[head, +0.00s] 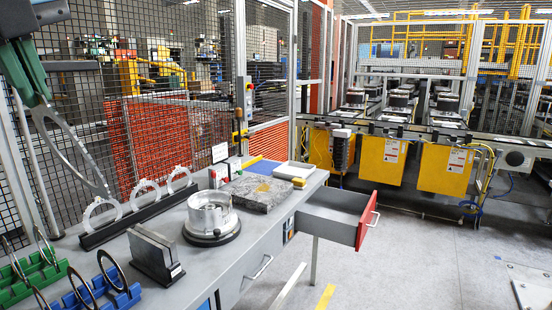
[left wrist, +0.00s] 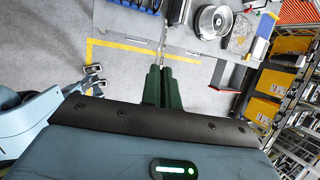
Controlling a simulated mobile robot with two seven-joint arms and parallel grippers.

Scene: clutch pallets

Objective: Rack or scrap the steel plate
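My left gripper (head: 38,98) hangs at the upper left of the head view, shut on a thin steel plate (head: 58,153), a flat grey ring. The plate hangs tilted in the air above the left part of the bench. In the left wrist view the green fingers (left wrist: 161,72) are together, with the plate edge-on between them. A green rack (head: 38,276) and a blue rack (head: 104,297) stand at the bench's near left, each with dark rings upright in slots. A drawer with a red front (head: 368,222) stands open at the bench's right end. My right gripper is not seen.
Grey rings (head: 141,194) stand on a black bar behind. A slotted dark block (head: 152,258), a metal drum (head: 210,214) and a granite slab (head: 258,191) take up the middle of the bench. A mesh fence (head: 170,120) runs behind. Floor at right is clear.

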